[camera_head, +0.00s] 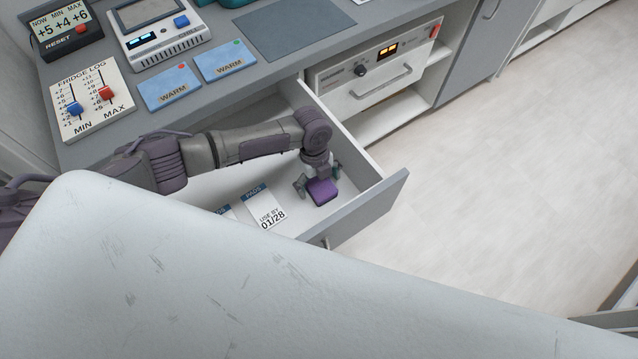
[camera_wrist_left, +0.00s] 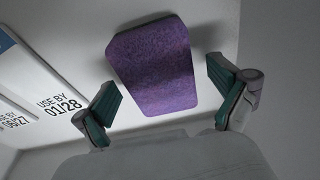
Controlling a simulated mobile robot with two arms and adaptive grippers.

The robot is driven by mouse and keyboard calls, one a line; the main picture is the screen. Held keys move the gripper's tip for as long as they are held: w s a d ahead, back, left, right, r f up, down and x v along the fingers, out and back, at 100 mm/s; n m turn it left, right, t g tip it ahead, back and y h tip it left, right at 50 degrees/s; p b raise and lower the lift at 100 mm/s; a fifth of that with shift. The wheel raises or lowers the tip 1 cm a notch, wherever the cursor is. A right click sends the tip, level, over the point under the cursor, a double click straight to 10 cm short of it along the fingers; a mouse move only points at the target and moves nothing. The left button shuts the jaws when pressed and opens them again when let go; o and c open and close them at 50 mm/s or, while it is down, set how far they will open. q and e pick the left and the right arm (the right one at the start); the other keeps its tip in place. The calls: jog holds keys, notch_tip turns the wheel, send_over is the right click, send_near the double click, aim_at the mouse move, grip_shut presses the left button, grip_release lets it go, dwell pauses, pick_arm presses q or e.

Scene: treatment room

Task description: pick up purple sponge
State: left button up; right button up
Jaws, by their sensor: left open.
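The purple sponge (camera_head: 323,191) lies in the open drawer, near its right front corner. In the left wrist view the purple sponge (camera_wrist_left: 152,64) fills the upper middle, a rounded block with a speckled surface. My left gripper (camera_head: 318,184) reaches down into the drawer over the sponge. In the left wrist view the left gripper (camera_wrist_left: 165,100) is open, with one green-padded finger on each side of the sponge. Gaps show between the pads and the sponge. My right gripper is not in view.
The counter (camera_head: 225,90) holds blue cards, a fridge log and devices. A large pale surface covers the foreground.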

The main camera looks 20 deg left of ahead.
aim_at(319, 183)
pick_arm(q)
jog(key=c, duration=0.8)
jog(key=shift+r, duration=0.1)
notch_tip(319, 183, up, 10)
jog(key=shift+f, duration=0.1)
jog(key=shift+o, duration=0.3)
